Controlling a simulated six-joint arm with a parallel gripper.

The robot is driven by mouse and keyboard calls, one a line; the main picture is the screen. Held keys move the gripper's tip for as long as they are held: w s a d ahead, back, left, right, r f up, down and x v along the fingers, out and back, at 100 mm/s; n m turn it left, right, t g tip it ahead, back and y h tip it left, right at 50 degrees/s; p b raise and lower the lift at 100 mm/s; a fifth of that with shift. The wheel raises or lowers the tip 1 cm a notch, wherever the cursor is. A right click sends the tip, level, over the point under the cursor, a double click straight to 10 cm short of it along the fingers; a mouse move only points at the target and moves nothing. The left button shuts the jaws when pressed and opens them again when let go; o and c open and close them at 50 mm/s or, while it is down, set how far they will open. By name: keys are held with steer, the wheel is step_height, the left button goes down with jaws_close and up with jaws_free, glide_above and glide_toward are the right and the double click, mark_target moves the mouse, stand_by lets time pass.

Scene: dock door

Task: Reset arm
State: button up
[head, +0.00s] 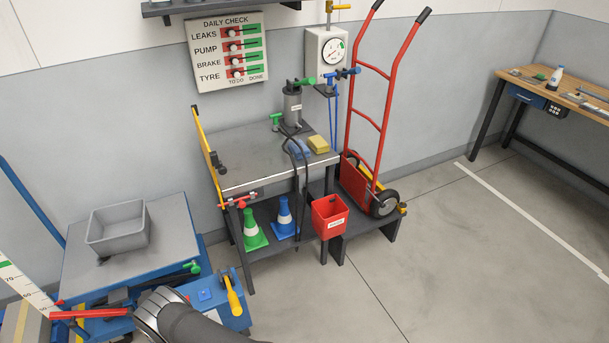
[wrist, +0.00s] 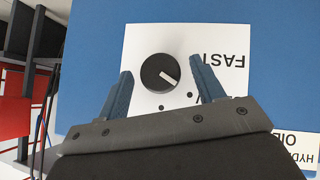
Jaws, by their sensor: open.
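My gripper (wrist: 161,64) is open, with its two blue fingers apart and nothing held between them in the wrist view. A black round dial (wrist: 160,73) with a white pointer line appears between the fingertips. It sits on a white label (wrist: 212,42) reading FAST upside down, on a blue panel (wrist: 95,40). I cannot tell how far the fingers are from the dial. In the head view my arm comes in at the bottom, and my fingers are not clearly visible.
In the head view a blue unit with a yellow lever (head: 234,296) stands beside my arm. A grey bin (head: 118,228) rests on a blue lift table at left. A grey workbench (head: 262,163) and red hand truck (head: 372,122) stand behind. Floor at right is clear.

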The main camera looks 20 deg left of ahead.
steer(key=shift+w+a+f, duration=0.1)
steer(key=shift+w+f, duration=0.1)
steer(key=shift+f, duration=0.05)
steer(key=s+d+r+g+y, duration=0.1)
steer(key=s+d+r, duration=0.3)
steer(key=r, duration=0.2)
steer(key=s+d+r+m, duration=0.1)
steer(key=s+d+r, duration=0.3)
steer(key=r, duration=0.1)
steer(key=shift+d+r+g+y, duration=0.2)
steer(key=shift+r+g+y, duration=0.2)
stand_by(2.8)
